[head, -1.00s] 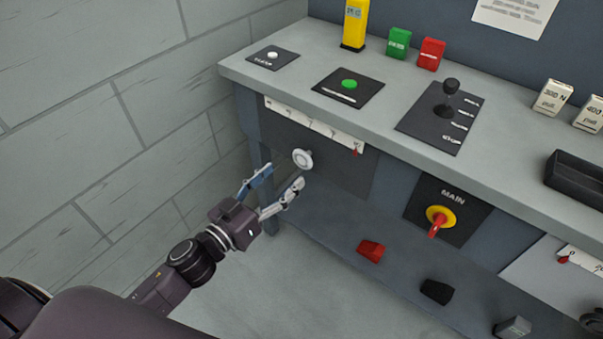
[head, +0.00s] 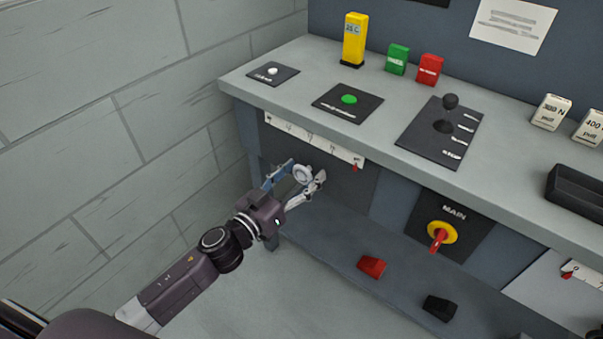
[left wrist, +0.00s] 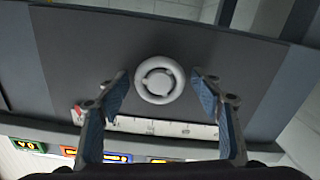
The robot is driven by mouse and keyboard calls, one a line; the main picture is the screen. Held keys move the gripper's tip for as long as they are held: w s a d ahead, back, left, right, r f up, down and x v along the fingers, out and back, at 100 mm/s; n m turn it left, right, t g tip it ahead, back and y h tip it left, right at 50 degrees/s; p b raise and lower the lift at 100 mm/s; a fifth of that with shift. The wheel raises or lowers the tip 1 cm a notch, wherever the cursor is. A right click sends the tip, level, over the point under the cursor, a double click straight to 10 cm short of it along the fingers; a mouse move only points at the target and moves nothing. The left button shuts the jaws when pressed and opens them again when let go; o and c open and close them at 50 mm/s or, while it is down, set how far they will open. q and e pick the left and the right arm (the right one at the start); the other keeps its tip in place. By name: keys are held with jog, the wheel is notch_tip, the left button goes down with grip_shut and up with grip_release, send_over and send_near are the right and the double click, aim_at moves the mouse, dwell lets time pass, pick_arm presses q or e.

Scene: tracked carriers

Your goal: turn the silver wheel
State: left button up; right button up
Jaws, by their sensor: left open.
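The silver wheel (head: 302,174) is a small round knob on the dark front panel of the bench, under the white scale strip. In the left wrist view the wheel (left wrist: 159,79) shows as a pale ring with a round hub. My left gripper (head: 293,180) is open around it, one finger on each side. In the left wrist view there is a gap between the wheel and each fingertip of the gripper (left wrist: 160,84). Nothing is held. My right gripper is not in view.
The white scale strip (head: 310,143) with a red pointer runs above the wheel. The bench top (head: 300,85) overhangs it, bearing buttons and a lever. A red-and-yellow MAIN switch (head: 440,235) sits to the right. Red (head: 371,267) and black (head: 439,307) blocks lie below on the shelf.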

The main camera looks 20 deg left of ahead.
pick_arm(q)
jog(key=shift+c, duration=0.6)
jog(key=c, duration=1.1)
